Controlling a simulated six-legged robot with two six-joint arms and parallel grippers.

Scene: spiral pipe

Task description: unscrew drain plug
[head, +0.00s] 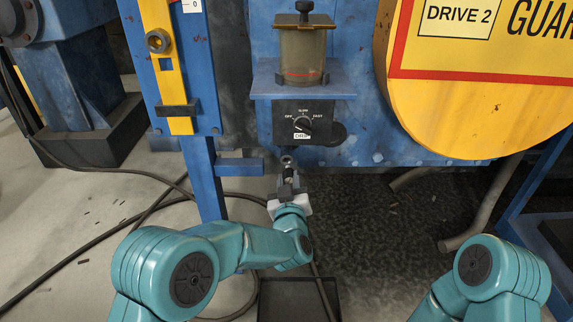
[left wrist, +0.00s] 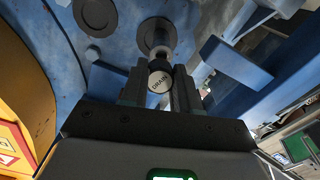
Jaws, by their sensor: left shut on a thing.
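The drain plug (left wrist: 160,80) shows in the left wrist view as a round cap with lettering that reads like "DRAIN". It sits at the end of a short metal fitting (left wrist: 157,40) on the blue machine body. My left gripper (left wrist: 158,92) has its dark fingers on either side of the cap and is shut on it. In the head view my left gripper (head: 289,182) is below the dial box, at the small fitting (head: 287,161); its fingers largely hide the plug there. My right gripper is not in view; only a part of that arm shows at the lower right.
A reservoir (head: 303,55) stands on a blue shelf (head: 262,80) above a speed dial box (head: 304,122). A yellow guard (head: 470,120) is at the right. A black tray (head: 298,298) lies on the floor below. A blue post (head: 203,180) and cables (head: 110,242) are left.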

